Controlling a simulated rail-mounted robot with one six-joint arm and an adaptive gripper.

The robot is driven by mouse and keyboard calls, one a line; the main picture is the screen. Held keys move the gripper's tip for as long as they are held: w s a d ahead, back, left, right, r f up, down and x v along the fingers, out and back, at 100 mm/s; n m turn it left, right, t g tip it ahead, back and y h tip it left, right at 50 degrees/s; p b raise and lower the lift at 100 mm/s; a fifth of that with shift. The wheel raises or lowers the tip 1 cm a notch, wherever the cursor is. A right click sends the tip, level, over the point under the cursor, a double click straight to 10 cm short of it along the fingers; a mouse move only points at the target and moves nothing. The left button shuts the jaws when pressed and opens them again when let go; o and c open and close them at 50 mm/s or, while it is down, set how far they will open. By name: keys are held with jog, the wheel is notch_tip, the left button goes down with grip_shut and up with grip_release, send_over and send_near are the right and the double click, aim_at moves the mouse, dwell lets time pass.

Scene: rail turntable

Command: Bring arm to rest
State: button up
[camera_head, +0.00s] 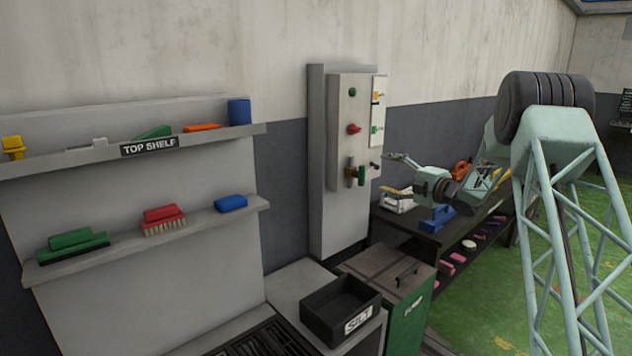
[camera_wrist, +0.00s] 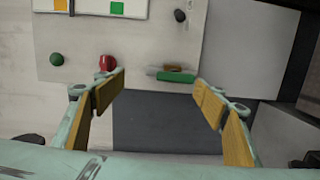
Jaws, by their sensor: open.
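My gripper (camera_wrist: 160,105) is open and empty in the wrist view, its two wood-coloured finger pads wide apart. In the head view my gripper (camera_head: 392,172) is at the end of my pale green arm, held out in front of the control panel (camera_head: 343,120). The panel carries a green button (camera_head: 352,92), a red knob (camera_head: 353,129) and a green handle (camera_head: 361,176). In the wrist view the red knob (camera_wrist: 107,63) is close by the left finger and the green handle (camera_wrist: 176,76) shows between the fingers. I cannot tell whether anything touches.
A wall shelf (camera_head: 140,263) with brushes and blocks stands at the left. A black SILT bin (camera_head: 312,310) and a green lidded bin (camera_head: 405,315) stand below the panel. A dark workbench (camera_head: 410,232) with tools is under my arm. Green floor (camera_head: 470,320) is open at the right.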

jog(key=s+d+r+m+h, duration=0.1)
jog(key=s+r+m+h, duration=0.2)
jog(key=r, duration=0.4)
jog(key=s+d+r+m+h, duration=0.1)
jog(key=s+r+m+h, duration=0.25)
jog(key=r, duration=0.35)
jog(key=s+d+r+m+g+h, duration=0.1)
jog(key=s+r+m+h, duration=0.2)
jog(key=s, duration=0.6)
jog(key=s+d+r+m+g+h, duration=0.1)
jog(key=s+r+m, duration=0.3)
jog(key=s, duration=0.6)
jog(key=s+a+f+m+g, duration=0.2)
jog(key=s+a+f+m, duration=0.1)
jog(key=s, duration=1.7)
jog(key=s+a+f+m+g, duration=0.3)
jog(key=s+f, duration=0.3)
jog(key=s, duration=1.5)
jog(key=s+a+f+m+g, duration=0.3)
jog(key=s+a+f+m, duration=0.1)
jog(key=s, duration=1.7)
jog(key=shift+a+f+m+p, duration=0.25)
jog(key=shift+a+m, duration=0.2)
jog(key=shift+a, duration=0.25)
jog(key=shift+w+r+y, duration=0.1)
jog(key=shift+y, duration=0.15)
